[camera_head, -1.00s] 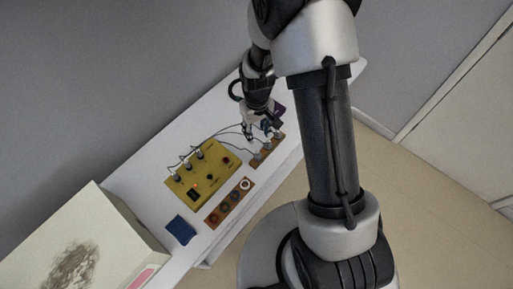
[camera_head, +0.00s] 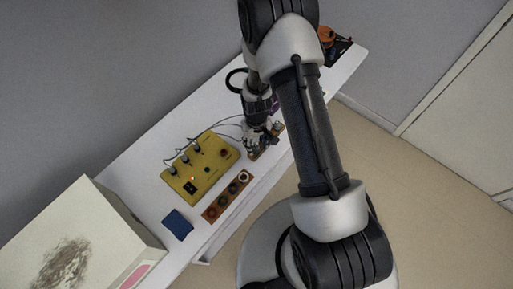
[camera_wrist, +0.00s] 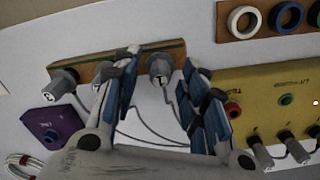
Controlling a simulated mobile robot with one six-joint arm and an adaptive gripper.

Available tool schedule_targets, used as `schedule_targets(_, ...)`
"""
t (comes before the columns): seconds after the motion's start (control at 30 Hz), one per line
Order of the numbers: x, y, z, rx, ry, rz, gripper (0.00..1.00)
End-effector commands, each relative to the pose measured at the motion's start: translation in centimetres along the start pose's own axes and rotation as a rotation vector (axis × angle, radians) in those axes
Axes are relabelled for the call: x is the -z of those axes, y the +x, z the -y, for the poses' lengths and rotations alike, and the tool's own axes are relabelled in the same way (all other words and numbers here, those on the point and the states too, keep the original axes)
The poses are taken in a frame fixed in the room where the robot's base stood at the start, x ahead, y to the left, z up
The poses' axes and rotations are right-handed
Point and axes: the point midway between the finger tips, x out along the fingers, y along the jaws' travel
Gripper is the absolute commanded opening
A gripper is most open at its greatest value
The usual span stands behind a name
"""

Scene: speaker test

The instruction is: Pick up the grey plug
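Several grey plugs stand on a wooden strip (camera_wrist: 200,46) in the wrist view. One grey plug (camera_wrist: 160,66), marked 1, is between the two fingertips of my gripper (camera_wrist: 161,60). The gripper is open, its blue-padded fingers on either side of that plug with gaps visible. A second plug (camera_wrist: 104,72) is partly hidden behind the left finger, and a third plug (camera_wrist: 64,82) stands at the strip's left end. Thin dark cables run from the plugs. In the head view my gripper (camera_head: 257,148) is over the strip and hides most of it.
A yellow box (camera_head: 222,163) with more plugs stands beside the strip. A brown board (camera_head: 209,217) with coloured rings, a dark blue square (camera_head: 177,223) and a large cream box (camera_head: 105,225) are nearby. A purple object (camera_wrist: 57,124) lies left in the wrist view.

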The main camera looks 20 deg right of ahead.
Motion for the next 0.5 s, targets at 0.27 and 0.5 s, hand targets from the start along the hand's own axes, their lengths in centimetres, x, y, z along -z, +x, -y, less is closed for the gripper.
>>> schedule_targets(0.27,0.0,2.4,0.0,0.0,0.0,-0.001,0.4)
schedule_targets(0.5,0.0,2.3,0.0,0.0,0.0,-0.001,0.31)
